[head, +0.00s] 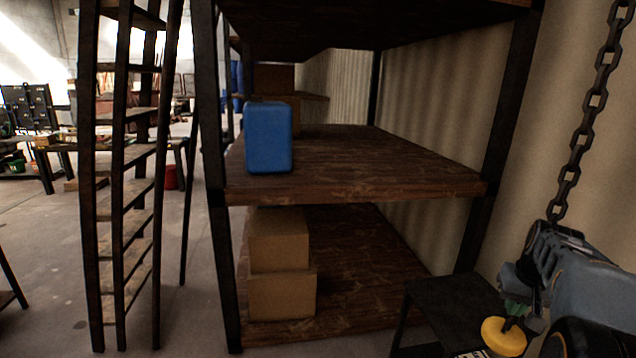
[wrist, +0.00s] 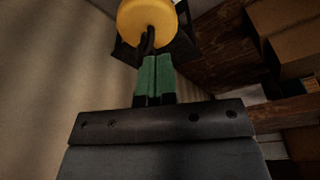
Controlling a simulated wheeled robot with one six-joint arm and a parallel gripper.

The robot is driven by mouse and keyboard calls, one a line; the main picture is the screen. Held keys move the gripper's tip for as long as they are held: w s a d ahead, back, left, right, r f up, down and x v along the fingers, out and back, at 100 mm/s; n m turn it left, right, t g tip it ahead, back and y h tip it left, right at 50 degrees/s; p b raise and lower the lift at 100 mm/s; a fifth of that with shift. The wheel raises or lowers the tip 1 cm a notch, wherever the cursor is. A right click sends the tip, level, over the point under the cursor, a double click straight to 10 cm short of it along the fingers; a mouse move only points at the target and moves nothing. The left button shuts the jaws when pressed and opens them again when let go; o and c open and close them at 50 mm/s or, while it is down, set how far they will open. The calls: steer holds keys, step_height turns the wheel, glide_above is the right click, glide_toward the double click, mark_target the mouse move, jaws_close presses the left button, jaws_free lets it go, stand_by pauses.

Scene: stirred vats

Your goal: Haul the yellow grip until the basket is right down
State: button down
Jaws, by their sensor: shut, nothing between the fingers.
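The yellow grip (head: 505,336) is a round yellow piece at the lower right of the head view, just below my gripper's fingertips. It also shows at the top of the wrist view (wrist: 146,20), beyond the fingertips, with a dark curved piece running from it towards them. My gripper (head: 516,308) has green finger pads, which lie together in the wrist view (wrist: 154,62). It is shut and empty, close to the yellow grip; whether they touch I cannot tell. No basket can be made out in either view.
A dark chain (head: 590,110) hangs at the right, its lower end hidden behind my arm. A small dark stand (head: 455,290) is below left of my gripper. A shelf rack (head: 350,185) holds a blue container (head: 268,137) and cardboard boxes (head: 280,290). A ladder (head: 120,170) stands left.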

steer(key=shift+s+d, duration=0.1)
steer(key=shift+d, duration=0.25)
steer(key=p+v, duration=0.2)
steer(key=v, duration=0.1)
steer(key=w+p+v, duration=0.1)
steer(key=p, duration=0.1)
steer(key=shift+s+d+r, duration=0.1)
steer(key=shift+d+r, duration=0.05)
steer(key=shift+r, duration=0.35)
